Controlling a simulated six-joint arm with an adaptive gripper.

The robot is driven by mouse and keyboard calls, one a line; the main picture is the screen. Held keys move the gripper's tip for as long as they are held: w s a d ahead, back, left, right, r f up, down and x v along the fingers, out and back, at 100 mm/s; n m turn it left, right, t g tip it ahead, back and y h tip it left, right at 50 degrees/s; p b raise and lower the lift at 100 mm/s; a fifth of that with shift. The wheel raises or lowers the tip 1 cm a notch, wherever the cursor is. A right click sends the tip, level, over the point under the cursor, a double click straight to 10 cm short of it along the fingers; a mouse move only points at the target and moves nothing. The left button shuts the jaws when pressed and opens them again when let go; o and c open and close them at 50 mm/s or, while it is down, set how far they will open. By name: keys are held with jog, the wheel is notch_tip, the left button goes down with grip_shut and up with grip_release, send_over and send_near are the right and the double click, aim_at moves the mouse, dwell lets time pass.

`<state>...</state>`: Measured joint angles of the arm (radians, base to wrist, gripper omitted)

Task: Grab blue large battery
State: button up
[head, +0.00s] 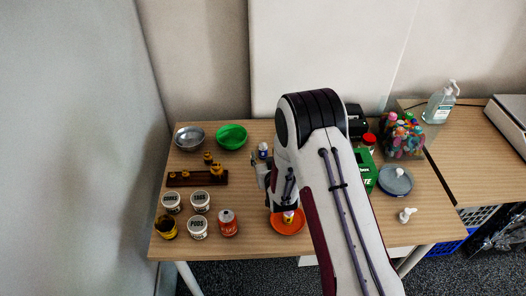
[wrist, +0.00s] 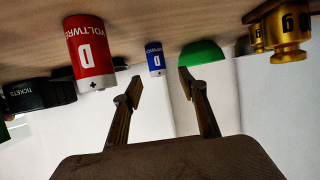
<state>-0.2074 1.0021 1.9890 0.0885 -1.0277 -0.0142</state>
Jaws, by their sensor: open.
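The blue battery (wrist: 155,58), marked with a white D, stands on the wooden table in the wrist view, where the scene appears upside down. It lies beyond the gap between my fingertips, apart from them. My gripper (wrist: 160,86) is open and empty, its two fingers spread. A larger-looking red battery (wrist: 90,52), also marked D, stands closer on the left of the wrist view. In the head view a small blue and white object (head: 263,150) shows just beyond my gripper (head: 261,174); it looks like the blue battery. My arm hides part of the table.
A green bowl (head: 231,137) and a metal bowl (head: 190,139) stand at the back left. A wooden weight rack (head: 196,179) is left of my gripper. Several labelled jars and cans stand front left. An orange plate (head: 287,225) lies in front. A black tickets box (wrist: 35,95) is beyond the red battery.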

aim_at(264, 149)
jog(key=shift+w+a+f, duration=0.1)
jog(key=shift+w+f, duration=0.15)
jog(key=shift+w, duration=0.4)
jog(key=shift+r+x, duration=0.2)
jog(key=shift+x, duration=2.45)
jog(key=shift+d, duration=0.25)
jog(key=shift+c, duration=0.4)
jog(key=shift+r, duration=0.1)
grip_shut()
